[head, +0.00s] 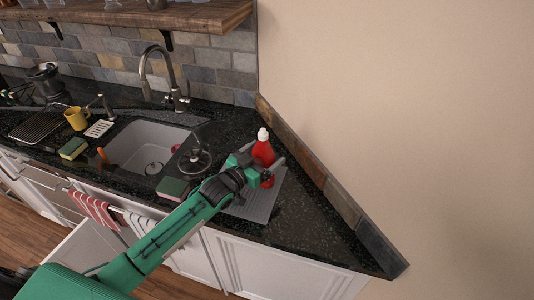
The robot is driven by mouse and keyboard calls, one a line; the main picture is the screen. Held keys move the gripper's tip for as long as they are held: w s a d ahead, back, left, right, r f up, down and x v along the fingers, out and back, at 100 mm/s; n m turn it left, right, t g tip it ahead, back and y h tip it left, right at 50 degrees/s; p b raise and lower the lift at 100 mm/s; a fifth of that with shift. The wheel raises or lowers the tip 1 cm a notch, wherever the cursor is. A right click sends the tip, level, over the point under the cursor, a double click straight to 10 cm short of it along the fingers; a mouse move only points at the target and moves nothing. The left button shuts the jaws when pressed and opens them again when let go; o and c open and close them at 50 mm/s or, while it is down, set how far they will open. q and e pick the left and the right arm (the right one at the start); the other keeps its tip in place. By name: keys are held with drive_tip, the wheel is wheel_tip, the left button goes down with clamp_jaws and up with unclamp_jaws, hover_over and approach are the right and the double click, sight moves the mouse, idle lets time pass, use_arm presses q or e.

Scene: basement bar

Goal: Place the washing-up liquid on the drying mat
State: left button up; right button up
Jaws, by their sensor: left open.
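The washing-up liquid (263,149) is a red bottle with a white cap. It stands upright at the right end of the counter, on or just above the grey drying mat (260,206); its base is partly hidden by my gripper. My left gripper (268,170) is open, with its fingers around the lower part of the bottle. Whether the fingers touch the bottle cannot be told. The drying mat lies flat, partly covered by my arm and gripper. My right gripper is not in view.
Left of the mat are a green sponge (173,188), a glass lid (195,160) and the sink (135,150) with its tall tap (160,72). A yellow mug (77,118) stands further left. A low tiled edge (335,195) and wall bound the right. The counter's right corner is clear.

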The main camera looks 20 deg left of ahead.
use_arm(q)
drive_tip(key=b+v, duration=0.2)
drive_tip(key=v, duration=0.8)
drive_tip(key=shift+s, duration=0.2)
drive_tip(key=shift+a, duration=0.15)
